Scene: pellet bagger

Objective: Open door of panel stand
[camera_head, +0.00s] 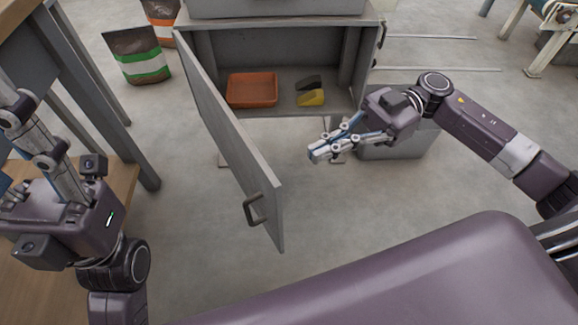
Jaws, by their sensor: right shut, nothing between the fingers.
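The panel stand (285,20) is a grey cabinet at the top centre, with its inside in plain view. Its door (225,135) is hinged at the cabinet's left side and stands wide open, swung out toward me. The dark door handle (254,209) is near the door's free end. My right gripper (318,152) is shut and empty in front of the cabinet opening, to the right of the door and apart from the handle. My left gripper (30,130) is at the left edge, away from the door; its fingertips are not clear.
Inside the cabinet are an orange tray (252,102) and a yellow-and-black object (310,93). A grey bin (395,145) stands behind my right gripper. Sacks (140,58) stand at the upper left. A wooden-topped table (25,35) is at the left. Floor between door and bin is clear.

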